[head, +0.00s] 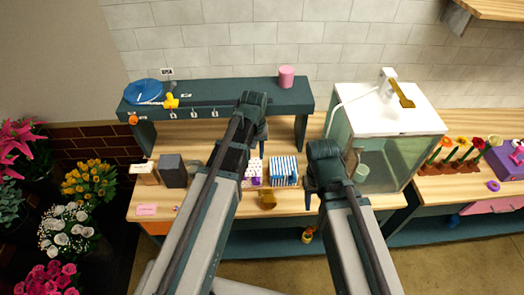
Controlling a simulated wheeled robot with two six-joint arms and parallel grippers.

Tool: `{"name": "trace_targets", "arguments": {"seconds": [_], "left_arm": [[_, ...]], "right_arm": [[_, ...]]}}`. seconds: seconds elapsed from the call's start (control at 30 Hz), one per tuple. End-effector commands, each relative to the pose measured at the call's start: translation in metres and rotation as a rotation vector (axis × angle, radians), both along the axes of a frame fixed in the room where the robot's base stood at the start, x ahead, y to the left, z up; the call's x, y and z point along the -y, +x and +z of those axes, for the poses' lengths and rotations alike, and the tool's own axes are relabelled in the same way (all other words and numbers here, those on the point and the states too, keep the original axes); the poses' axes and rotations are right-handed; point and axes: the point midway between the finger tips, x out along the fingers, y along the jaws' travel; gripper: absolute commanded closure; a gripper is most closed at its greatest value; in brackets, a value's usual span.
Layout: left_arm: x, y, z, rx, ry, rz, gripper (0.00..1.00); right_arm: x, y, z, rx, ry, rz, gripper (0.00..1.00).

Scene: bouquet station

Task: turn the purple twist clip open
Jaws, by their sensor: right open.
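A small purple piece (257,181), which looks like the purple twist clip, sits at the front of a white dotted packet (254,168) on the wooden worktop. It is too small to tell whether it is turned open or closed. My right gripper (318,185) is open and empty, to the right of the clip, beyond a blue-striped holder.
The blue-striped holder (285,171) stands beside the packet, with a brown-gold object (267,199) in front. A glass cabinet (400,150) blocks the right. A raised dark shelf (220,97) spans the back. Grey box (172,171) stands left.

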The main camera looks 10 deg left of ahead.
Motion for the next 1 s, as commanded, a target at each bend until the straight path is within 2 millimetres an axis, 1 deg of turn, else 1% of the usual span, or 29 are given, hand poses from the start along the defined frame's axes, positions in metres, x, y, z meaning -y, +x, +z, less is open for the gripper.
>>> {"name": "trace_targets", "arguments": {"seconds": [0.03, 0.1, 0.33, 0.47, 0.67, 1.0], "left_arm": [[-0.002, 0.003, 0.007, 0.001, -0.002, 0.009, 0.62], [-0.004, 0.004, 0.008, 0.002, -0.003, 0.016, 0.62], [-0.004, 0.004, 0.004, 0.002, -0.003, 0.018, 0.62], [-0.004, 0.004, -0.002, 0.002, -0.003, 0.017, 0.62], [-0.004, 0.003, -0.021, 0.002, -0.003, 0.017, 0.62], [-0.004, 0.003, -0.069, 0.002, -0.003, 0.017, 0.62]], "right_arm": [[0.0, 0.0, 0.007, 0.0, 0.0, 0.0, 0.5], [0.0, 0.0, 0.008, 0.0, 0.0, 0.0, 0.5], [0.0, 0.0, 0.004, 0.0, 0.0, 0.0, 0.5], [0.0, 0.0, -0.002, 0.0, 0.0, -0.001, 0.5], [0.0, 0.0, -0.021, 0.001, 0.0, -0.002, 0.5], [0.0, 0.0, -0.069, 0.003, 0.001, -0.004, 0.5]]}}
